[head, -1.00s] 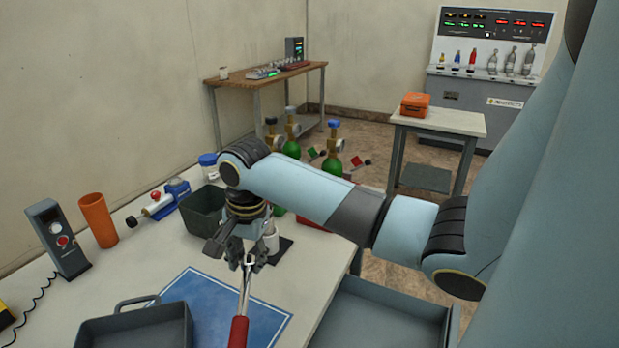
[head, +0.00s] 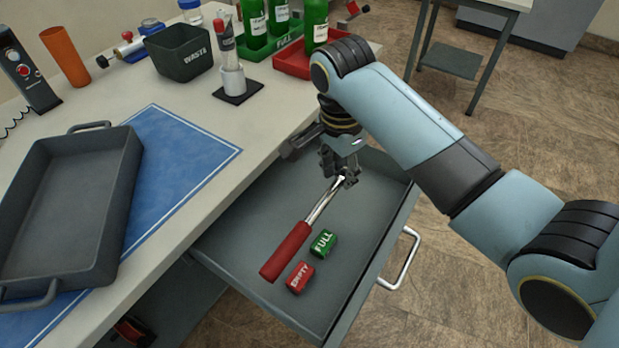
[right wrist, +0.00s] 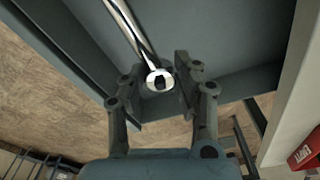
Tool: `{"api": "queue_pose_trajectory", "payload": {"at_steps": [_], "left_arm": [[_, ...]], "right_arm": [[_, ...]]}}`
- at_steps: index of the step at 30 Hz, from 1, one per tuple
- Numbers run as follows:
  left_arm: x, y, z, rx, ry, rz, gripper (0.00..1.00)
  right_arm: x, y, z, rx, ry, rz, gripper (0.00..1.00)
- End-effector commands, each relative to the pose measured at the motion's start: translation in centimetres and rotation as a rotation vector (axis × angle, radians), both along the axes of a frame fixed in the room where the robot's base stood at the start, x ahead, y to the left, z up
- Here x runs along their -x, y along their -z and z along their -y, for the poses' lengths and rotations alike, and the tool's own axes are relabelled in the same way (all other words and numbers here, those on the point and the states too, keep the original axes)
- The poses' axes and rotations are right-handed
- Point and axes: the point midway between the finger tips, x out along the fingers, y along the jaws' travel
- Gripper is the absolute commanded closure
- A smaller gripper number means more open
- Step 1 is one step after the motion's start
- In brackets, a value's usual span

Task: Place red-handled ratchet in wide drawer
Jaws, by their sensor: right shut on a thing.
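The red-handled ratchet (head: 288,249) has a red grip and a chrome shaft. My right gripper (head: 343,179) is shut on its chrome head end. The ratchet slants over the open wide drawer (head: 235,241), handle toward the lower left. I cannot tell whether the handle touches the drawer floor. In the right wrist view the round ratchet head (right wrist: 160,80) sits between my right gripper's fingers (right wrist: 161,88), its shaft running up and left. My left gripper is not in view.
A green FULL block (head: 323,243) and a red EMPTY block (head: 300,277) lie in the drawer by the ratchet handle. The drawer's handle (head: 402,262) is on its front. A grey tray (head: 118,200) on a blue mat (head: 190,150) and a WASTE bin (head: 180,55) stand on the table.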

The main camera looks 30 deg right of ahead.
Motion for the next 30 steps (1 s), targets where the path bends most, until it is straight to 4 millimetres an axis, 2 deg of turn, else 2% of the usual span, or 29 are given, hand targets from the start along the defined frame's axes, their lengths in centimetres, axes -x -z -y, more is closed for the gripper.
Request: {"api": "queue_pose_trajectory", "payload": {"at_steps": [1, 6, 12, 16, 23, 30], "left_arm": [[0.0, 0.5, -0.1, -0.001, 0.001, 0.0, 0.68], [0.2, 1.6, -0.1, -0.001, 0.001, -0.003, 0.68], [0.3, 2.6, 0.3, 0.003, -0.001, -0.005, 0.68], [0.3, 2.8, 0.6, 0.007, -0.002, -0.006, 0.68], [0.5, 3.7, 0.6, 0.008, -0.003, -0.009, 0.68], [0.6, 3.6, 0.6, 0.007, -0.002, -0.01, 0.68]], "right_arm": [[-1.4, 0.9, -0.3, -0.003, 0.001, 0.001, 1.0], [-5.5, 3.4, -0.8, -0.002, 0.0, 0.0, 1.0], [-8.4, 5.1, -1.1, -0.001, 0.0, 0.001, 1.0], [-8.8, 5.8, -1.2, -0.001, 0.0, 0.0, 1.0], [-8.8, 9.1, -1.2, -0.001, -0.001, -0.001, 1.0], [-8.8, 9.3, -1.2, -0.001, 0.0, 0.002, 1.0]]}}
